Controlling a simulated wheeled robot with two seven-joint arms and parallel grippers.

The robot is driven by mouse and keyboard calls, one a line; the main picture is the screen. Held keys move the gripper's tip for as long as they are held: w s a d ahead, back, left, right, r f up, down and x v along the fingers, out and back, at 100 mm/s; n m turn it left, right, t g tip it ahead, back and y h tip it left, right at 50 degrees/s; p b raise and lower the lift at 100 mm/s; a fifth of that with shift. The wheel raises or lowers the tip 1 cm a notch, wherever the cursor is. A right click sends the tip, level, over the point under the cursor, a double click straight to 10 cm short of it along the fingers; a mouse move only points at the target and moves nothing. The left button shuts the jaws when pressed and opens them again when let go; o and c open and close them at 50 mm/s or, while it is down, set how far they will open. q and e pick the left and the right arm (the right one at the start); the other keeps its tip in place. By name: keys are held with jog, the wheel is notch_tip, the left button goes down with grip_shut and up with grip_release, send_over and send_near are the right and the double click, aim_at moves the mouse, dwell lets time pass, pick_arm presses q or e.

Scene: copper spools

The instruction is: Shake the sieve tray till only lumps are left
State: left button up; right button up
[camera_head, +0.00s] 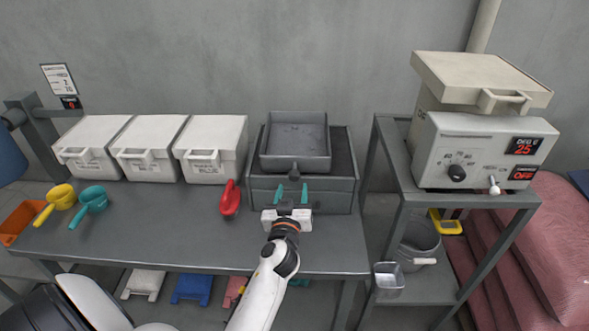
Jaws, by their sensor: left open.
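The sieve tray (296,134) is a dark grey square pan with a raised rim. It sits on a grey box-like stand (262,190) at the right end of the bench. A short dark handle (295,174) points from its front edge toward me. Fine dark bits seem to lie on its floor; I cannot tell lumps from powder. My left gripper (291,194) is open, its two teal fingers pointing at the handle from the front, one on each side of its line. I cannot tell whether they touch it. My right gripper does not show.
Three white lidded bins (211,148) stand left of the stand. Yellow, teal and red scoops (230,198) lie on the bench (165,222). A beige machine (478,150) with a red "25" display stands on a rack at right, above a metal bucket (418,243). The bench front is mostly clear.

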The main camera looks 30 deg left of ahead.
aim_at(294, 179)
pick_arm(q)
jog(key=x, duration=0.4)
jog(key=shift+a, duration=0.15)
jog(key=shift+p+x, duration=0.4)
jog(key=shift+x, duration=1.75)
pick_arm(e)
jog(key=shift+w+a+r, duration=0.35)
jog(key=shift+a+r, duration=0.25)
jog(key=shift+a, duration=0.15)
pick_arm(q)
jog(key=shift+f, duration=0.15)
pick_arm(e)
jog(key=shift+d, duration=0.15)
